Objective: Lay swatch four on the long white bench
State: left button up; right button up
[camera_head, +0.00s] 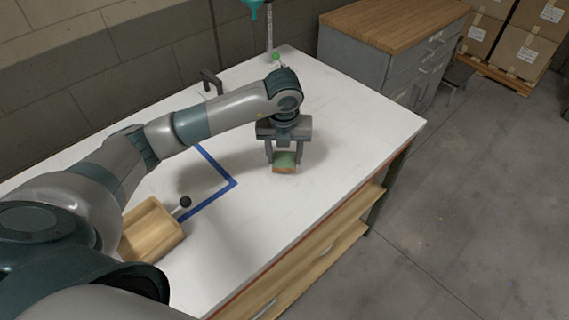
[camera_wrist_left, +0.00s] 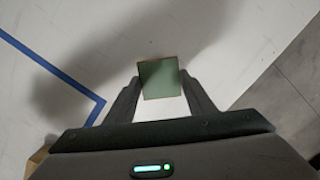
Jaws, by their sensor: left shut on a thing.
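A square green swatch with a brownish edge (camera_head: 285,160) is between the fingers of my left gripper (camera_head: 284,155), low over the white bench (camera_head: 340,125). I cannot read a number on it. In the left wrist view the swatch (camera_wrist_left: 159,79) sits between the two fingertips (camera_wrist_left: 160,92), its green face towards the camera, with white bench top around it. My left gripper is shut on it. Whether the swatch touches the bench is hard to tell. My right gripper is not in view.
Blue tape (camera_head: 232,184) marks a corner on the bench left of the swatch. A wooden tray (camera_head: 150,232) and a small black ball-topped item (camera_head: 185,202) are at the near left. A dark tap-like fitting (camera_head: 210,80) stands at the back. The bench top right of the gripper is clear.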

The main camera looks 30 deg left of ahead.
aim_at(284, 161)
pick_arm(q)
jog(key=shift+f+p, duration=0.95)
jog(key=shift+f, duration=1.05)
jog(key=shift+f, duration=0.1)
jog(key=o, duration=1)
